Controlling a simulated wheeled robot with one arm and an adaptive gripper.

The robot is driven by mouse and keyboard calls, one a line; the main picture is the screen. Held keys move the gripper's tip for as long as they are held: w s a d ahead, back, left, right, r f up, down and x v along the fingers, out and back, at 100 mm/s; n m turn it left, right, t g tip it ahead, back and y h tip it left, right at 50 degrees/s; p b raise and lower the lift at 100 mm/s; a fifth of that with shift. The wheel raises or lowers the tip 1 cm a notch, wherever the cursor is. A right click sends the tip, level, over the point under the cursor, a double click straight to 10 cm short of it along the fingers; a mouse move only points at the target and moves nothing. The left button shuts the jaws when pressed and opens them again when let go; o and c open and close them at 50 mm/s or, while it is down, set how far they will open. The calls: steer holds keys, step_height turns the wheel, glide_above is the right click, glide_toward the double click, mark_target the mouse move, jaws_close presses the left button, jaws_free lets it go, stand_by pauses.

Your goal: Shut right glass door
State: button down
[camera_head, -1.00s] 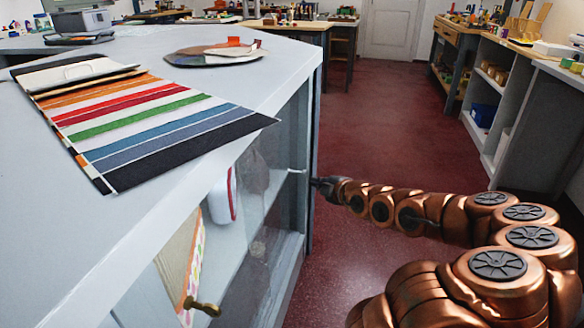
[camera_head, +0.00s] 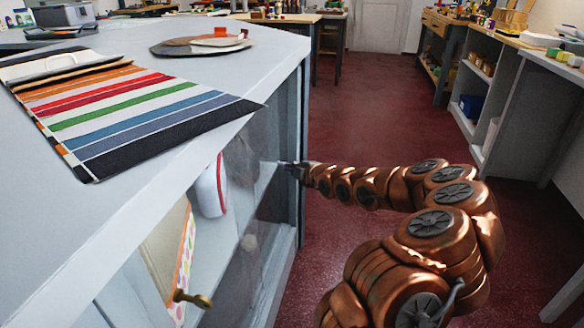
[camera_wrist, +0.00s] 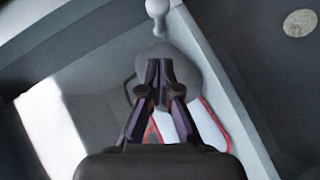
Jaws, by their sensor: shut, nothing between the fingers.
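The right glass door (camera_head: 243,215) is a see-through pane in the front of the pale grey cabinet below the counter, in the head view. My gripper (camera_head: 286,167) reaches it from the right, at the far part of the cabinet front. In the wrist view my gripper (camera_wrist: 159,66) is shut with nothing between the fingers. A pale round knob (camera_wrist: 157,8) shows just beyond the fingertips there, apart from them. I cannot tell whether the fingertips touch the door, or how far it stands from its frame.
A brass knob (camera_head: 193,299) sits on the near cabinet front. A white, red-edged item (camera_head: 209,188) and a dotted board (camera_head: 183,262) stand inside. A striped swatch sheet (camera_head: 130,110) lies on the counter (camera_head: 150,212). The red floor (camera_head: 375,115) is open to the right.

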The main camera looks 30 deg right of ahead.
steer(key=shift+w+d+f+b, duration=0.15)
steer(key=shift+w+d+f, duration=0.3)
steer(key=shift+w, duration=0.15)
steer(key=shift+w+d+f+b, duration=0.2)
steer(key=shift+w+d+f, duration=0.15)
steer(key=shift+w, duration=0.3)
steer(key=shift+w+d+f+b, duration=0.15)
steer(key=shift+w+d+f, duration=0.2)
steer(key=shift+w+d, duration=0.2)
steer(key=shift+w, duration=0.1)
